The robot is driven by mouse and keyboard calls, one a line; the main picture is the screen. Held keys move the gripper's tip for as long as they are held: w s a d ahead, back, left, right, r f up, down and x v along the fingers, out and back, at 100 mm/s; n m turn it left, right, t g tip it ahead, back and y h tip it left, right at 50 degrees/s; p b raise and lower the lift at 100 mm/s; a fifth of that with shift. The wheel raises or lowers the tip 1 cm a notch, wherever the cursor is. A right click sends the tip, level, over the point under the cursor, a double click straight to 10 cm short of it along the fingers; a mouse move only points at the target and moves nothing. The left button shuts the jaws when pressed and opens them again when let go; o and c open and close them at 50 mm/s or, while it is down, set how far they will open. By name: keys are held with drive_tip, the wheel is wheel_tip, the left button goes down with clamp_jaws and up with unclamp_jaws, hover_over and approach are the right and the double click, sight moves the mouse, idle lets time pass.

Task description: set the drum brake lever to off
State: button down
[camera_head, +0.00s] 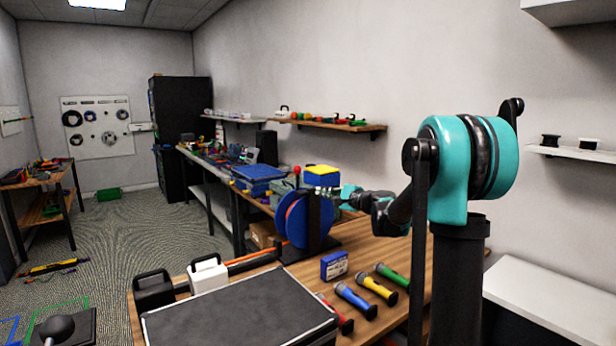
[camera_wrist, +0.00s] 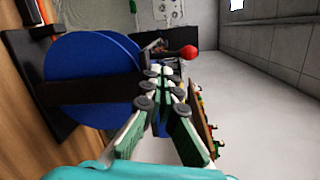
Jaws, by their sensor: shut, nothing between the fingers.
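The cable drum (camera_head: 296,222) has blue flanges and stands upright in a dark stand on the wooden bench. The brake lever (camera_head: 297,170) shows as a red knob on a thin stem above the drum, roughly upright. The wrist view is turned sideways; it shows the drum (camera_wrist: 82,62) at left and the red knob (camera_wrist: 190,51) just beyond my fingertips. My gripper (camera_wrist: 160,88) is shut and empty, its fingers beside the drum's rim. It looks apart from the knob, but I cannot tell the depth. In the head view my gripper (camera_head: 347,193) is right of the drum. No off marking is readable.
A blue-and-yellow box (camera_head: 322,176) sits behind the drum. In front are a small blue box (camera_head: 334,265), several coloured flashlight-like tools (camera_head: 356,299) and a black case (camera_head: 240,318). A wall shelf (camera_head: 325,124) holds small items.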

drive_tip(key=w+d+r+m+t, duration=0.1)
drive_tip(key=w+r+m+t, duration=0.15)
drive_tip(key=w, duration=0.25)
hover_over(307, 191)
drive_tip(key=shift+w+d+r+g, duration=0.2)
drive_tip(key=shift+w+r+g, duration=0.15)
drive_tip(key=shift+w+g, duration=0.1)
drive_tip(key=shift+s+a+r+n, duration=0.2)
drive_tip(key=shift+a+n, duration=0.1)
drive_tip(key=shift+n, duration=0.35)
drive_tip(key=shift+s+a+n, duration=0.4)
drive_tip(key=shift+a+n, duration=0.15)
drive_tip(key=shift+n, duration=0.45)
drive_tip(key=n, duration=0.1)
drive_tip(key=s+a+n, duration=0.1)
drive_tip(key=shift+a+n+g, duration=0.25)
drive_tip(key=shift+n+g, duration=0.05)
drive_tip(key=shift+n, duration=0.1)
drive_tip(key=a+n, duration=0.1)
drive_tip(key=s+a+f+n, duration=0.1)
drive_tip(key=n, duration=0.1)
drive_tip(key=s+a+n, duration=0.1)
drive_tip(key=n, duration=0.1)
drive_tip(key=shift+s+f, duration=0.15)
drive_tip(key=shift+f, duration=0.1)
drive_tip(key=shift+a+f, duration=0.1)
